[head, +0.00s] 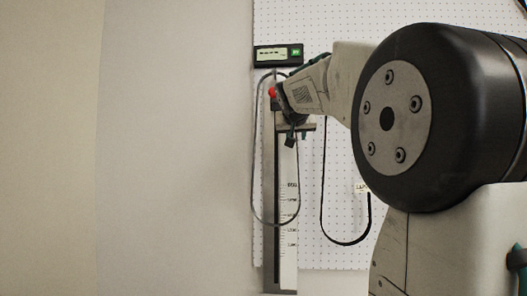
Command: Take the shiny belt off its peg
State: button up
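Two looped belts hang at the pegboard. The left belt (299,190) is a thin grey-black loop in front of an upright measuring scale, and its upper part passes close to my gripper. The right belt (345,243) is black, with its lower loop showing below my arm; its top and any peg there are hidden behind the arm. I cannot tell for certain which belt is the shiny one. My gripper (290,128) is at the upper part of the scale, close to the left belt. Its fingers are small and dark, and I cannot tell if they hold anything.
The scale (287,255) has printed marks and a digital display (278,56) with a green button above it. A red knob (272,92) is beside my gripper. A small white label (362,187) is near the right belt. The plain wall at left is clear.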

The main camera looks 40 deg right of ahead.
jog(key=shift+x, duration=0.95)
jog(key=shift+a, duration=0.1)
grip_shut()
jog(key=shift+r, duration=0.9)
notch_tip(320, 180, up, 2)
jog(key=shift+r, duration=0.1)
jog(key=s+a+r, duration=0.1)
jog(key=s+a, duration=0.9)
jog(key=s, duration=0.2)
jog(key=shift+s, duration=0.35)
